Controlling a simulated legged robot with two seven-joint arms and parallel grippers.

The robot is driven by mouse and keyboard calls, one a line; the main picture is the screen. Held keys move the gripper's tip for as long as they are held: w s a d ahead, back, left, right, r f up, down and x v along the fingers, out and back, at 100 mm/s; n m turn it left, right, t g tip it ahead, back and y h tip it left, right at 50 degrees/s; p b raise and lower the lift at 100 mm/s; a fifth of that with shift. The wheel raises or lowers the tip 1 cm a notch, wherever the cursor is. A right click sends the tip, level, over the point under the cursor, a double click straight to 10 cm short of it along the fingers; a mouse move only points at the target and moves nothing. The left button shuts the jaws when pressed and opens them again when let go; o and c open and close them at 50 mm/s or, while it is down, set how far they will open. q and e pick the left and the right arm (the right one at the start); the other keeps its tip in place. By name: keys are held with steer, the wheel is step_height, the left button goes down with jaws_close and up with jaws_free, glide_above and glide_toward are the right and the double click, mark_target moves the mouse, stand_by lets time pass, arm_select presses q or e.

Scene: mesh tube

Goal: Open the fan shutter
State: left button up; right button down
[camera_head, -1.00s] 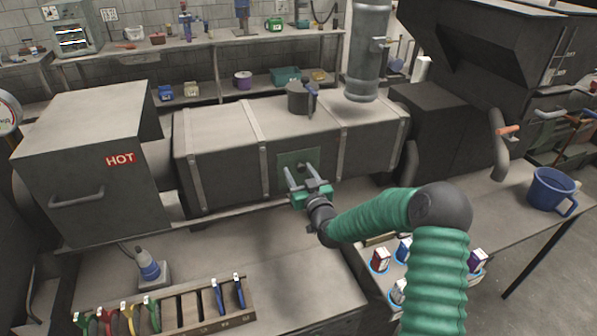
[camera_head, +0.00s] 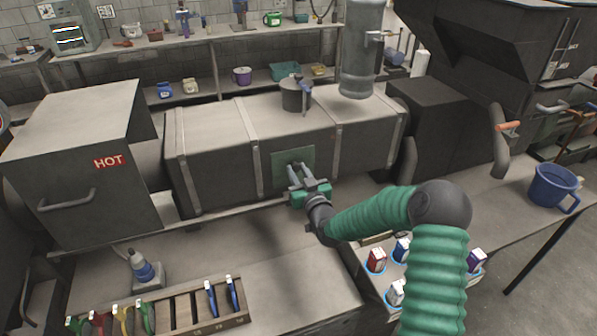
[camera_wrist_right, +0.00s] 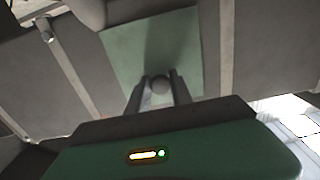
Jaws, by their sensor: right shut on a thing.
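The fan shutter shows as a green square plate (camera_head: 293,164) on the front of the long grey box (camera_head: 225,150). My right gripper (camera_head: 295,168) is at the plate, its two fingers reaching to it. In the right wrist view the green plate (camera_wrist_right: 150,50) fills the upper middle. The knob is hidden by the fingers in the head view. My left gripper is not in view.
A grey box marked HOT (camera_head: 85,165) stands at the left. Below are a tool rack (camera_head: 180,312) and small cartons (camera_head: 376,260). A blue mug (camera_head: 555,187) stands at the right.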

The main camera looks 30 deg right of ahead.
steer(key=shift+r, duration=0.25)
stand_by(0.6)
steer(key=shift+d, duration=0.2)
steer(key=d, duration=0.3)
steer(key=s+d+b, duration=0.1)
steer(key=d, duration=0.2)
steer(key=s+d+b, duration=0.1)
steer(key=d, duration=0.2)
steer(key=shift+s+d+r, duration=0.1)
steer(key=shift+d+r, duration=0.05)
steer(key=c, duration=1.3)
jaws_free()
steer(key=shift+o, duration=0.8)
steer(key=shift+a, duration=0.2)
steer(key=shift+s+a, duration=0.1)
